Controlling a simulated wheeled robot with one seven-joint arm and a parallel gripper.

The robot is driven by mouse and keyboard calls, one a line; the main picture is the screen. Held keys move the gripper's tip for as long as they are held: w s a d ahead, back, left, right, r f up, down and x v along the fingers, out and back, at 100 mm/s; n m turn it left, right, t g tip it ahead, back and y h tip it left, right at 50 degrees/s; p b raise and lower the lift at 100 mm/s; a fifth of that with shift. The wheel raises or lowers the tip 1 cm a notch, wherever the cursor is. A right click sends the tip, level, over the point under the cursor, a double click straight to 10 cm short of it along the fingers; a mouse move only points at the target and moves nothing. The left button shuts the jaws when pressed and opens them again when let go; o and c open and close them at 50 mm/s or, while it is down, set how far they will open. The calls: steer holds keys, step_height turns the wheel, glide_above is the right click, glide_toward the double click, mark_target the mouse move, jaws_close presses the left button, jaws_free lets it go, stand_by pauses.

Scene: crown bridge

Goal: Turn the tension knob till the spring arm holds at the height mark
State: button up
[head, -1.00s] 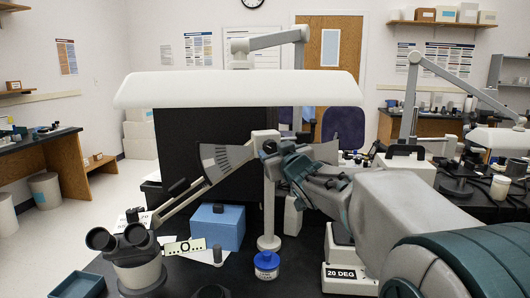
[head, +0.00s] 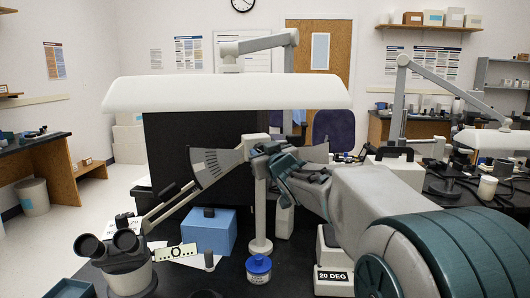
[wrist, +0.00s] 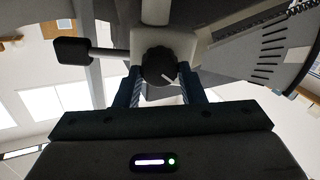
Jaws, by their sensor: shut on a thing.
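The tension knob (wrist: 158,66) is black with a white pointer line and sits on a pale housing in the wrist view. My gripper (wrist: 160,84) is shut on it, one finger at each side. In the head view my gripper (head: 268,158) is at the top of the pale post and hides the knob. The spring arm (head: 172,209) slopes down left from a fan-shaped scale plate (head: 207,165) to a microscope head with two eyepieces (head: 122,262). A small white card with a ring and dots (head: 176,251), perhaps the height mark, is just right of the microscope head.
A blue box (head: 209,235), a blue-lidded jar (head: 258,270) and a block labelled 20 DEG (head: 331,278) stand on the black bench. A long white lamp hood (head: 225,93) hangs above. A black-ended lever (wrist: 74,51) is left of the knob in the wrist view.

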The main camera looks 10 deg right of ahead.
steer(key=m+p, duration=0.2)
steer(key=p, duration=0.1)
steer(key=shift+r+m, duration=0.25)
steer(key=shift+m, duration=0.15)
steer(key=shift+f+m+p, duration=0.25)
steer(key=shift+m+p, duration=0.25)
steer(key=shift+m, duration=0.6)
steer(key=o, duration=1)
steer(key=shift+s+d, duration=0.1)
steer(key=s+d, duration=0.1)
steer(key=s, duration=1.2)
steer(key=shift+s+d+p, duration=0.25)
steer(key=shift+d+p, duration=0.1)
steer(key=shift+d, duration=0.05)
